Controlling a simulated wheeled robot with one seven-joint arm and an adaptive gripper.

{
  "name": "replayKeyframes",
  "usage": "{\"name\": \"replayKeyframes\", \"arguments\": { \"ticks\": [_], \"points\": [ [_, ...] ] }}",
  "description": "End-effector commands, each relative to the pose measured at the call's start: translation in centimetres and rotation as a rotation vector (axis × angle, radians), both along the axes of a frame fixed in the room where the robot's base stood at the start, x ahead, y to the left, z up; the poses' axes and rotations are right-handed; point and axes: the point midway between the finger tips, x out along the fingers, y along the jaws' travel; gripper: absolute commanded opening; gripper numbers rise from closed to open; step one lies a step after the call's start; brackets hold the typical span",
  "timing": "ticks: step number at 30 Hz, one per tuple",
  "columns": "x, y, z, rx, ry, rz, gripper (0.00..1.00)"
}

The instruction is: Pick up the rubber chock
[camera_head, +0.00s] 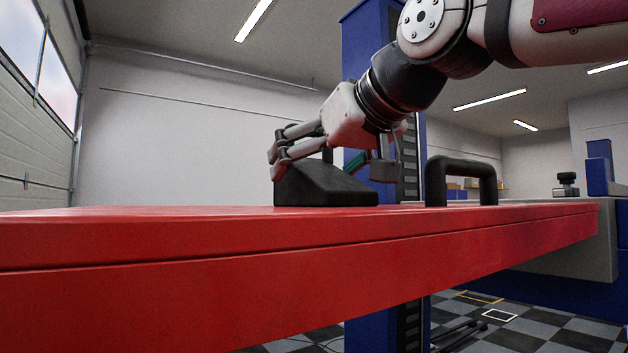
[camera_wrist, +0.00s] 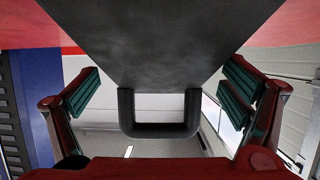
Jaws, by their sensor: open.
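The rubber chock (camera_head: 325,188) is a black wedge on the red surface, just below my gripper (camera_head: 322,160) in the head view. In the wrist view, the dark chock (camera_wrist: 160,45) fills the upper middle. A dark U-shaped loop (camera_wrist: 158,130) shows at its lower edge, between my fingers. My gripper (camera_wrist: 162,95) is open, with a green-padded finger on each side and apart from the chock in the wrist view. In the head view the fingers partly cover the chock's upper part, so contact is hard to judge there.
A black arched handle (camera_head: 460,168) stands on the red lift surface (camera_head: 250,240), right of the chock. A blue post (camera_head: 362,45) rises behind. The red surface is clear left of the chock. A small black knob (camera_head: 567,184) is at far right.

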Motion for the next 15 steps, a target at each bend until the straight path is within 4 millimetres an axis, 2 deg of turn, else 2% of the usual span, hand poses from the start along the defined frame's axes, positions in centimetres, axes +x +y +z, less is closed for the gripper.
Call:
{"name": "replayKeyframes", "arguments": {
  "ticks": [10, 15],
  "points": [
    [0.69, 0.42, -0.36, 0.0, 0.0, -0.001, 0.92],
    [0.67, 0.41, -0.35, 0.0, 0.0, -0.001, 0.54]
  ]
}}
